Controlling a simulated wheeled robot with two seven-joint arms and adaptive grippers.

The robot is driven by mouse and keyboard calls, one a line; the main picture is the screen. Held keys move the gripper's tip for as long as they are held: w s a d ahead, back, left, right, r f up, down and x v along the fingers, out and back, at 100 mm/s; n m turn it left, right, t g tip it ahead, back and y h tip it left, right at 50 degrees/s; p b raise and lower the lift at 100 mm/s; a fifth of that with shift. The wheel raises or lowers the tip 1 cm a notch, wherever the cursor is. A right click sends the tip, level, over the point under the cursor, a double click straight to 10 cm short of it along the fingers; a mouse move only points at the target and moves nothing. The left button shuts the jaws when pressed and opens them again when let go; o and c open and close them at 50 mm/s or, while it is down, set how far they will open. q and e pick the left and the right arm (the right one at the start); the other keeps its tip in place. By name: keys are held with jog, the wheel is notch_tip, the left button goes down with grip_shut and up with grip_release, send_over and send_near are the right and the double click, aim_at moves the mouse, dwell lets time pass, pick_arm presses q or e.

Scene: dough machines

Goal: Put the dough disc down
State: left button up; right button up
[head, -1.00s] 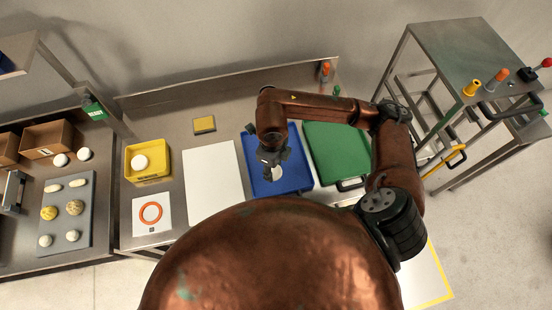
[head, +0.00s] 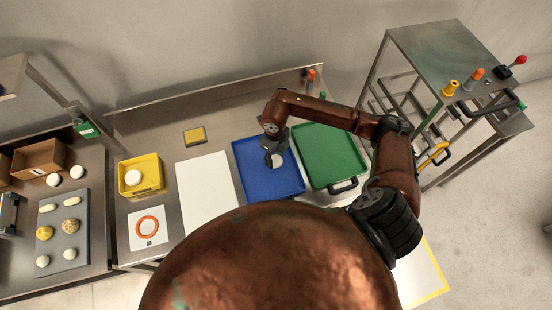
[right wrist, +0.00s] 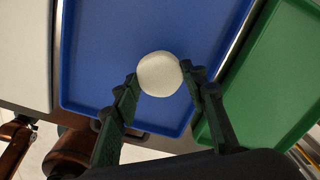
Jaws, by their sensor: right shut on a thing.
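A pale round dough disc (right wrist: 160,74) is between the fingertips of my right gripper (right wrist: 160,82), which is shut on it. In the head view the disc (head: 277,161) shows in part below my right gripper (head: 273,152), over the blue tray (head: 250,185). In the right wrist view the blue tray (right wrist: 100,60) lies behind the disc. I cannot tell whether the disc touches the tray. My left gripper is not in view.
A green tray (head: 325,150) lies right of the blue one. A white sheet (head: 205,190) lies to the left. A yellow bin (head: 152,190) holds a white ball. A grey board (head: 62,265) carries several dough pieces. A metal cart (head: 445,60) stands at the right.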

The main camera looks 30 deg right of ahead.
aim_at(276, 157)
jog(key=shift+w+d+f, duration=0.45)
jog(key=shift+f, duration=0.3)
notch_tip(276, 157, down, 3)
jog(key=shift+p, duration=0.65)
jog(key=shift+f, duration=0.3)
jog(key=o, duration=1.1)
jog(key=shift+r, duration=0.1)
jog(key=shift+o, duration=0.2)
jog(key=shift+w+r, duration=0.1)
jog(key=shift+r, duration=0.25)
notch_tip(276, 157, up, 12)
jog(key=shift+f+b, duration=0.25)
jog(key=shift+b, duration=0.8)
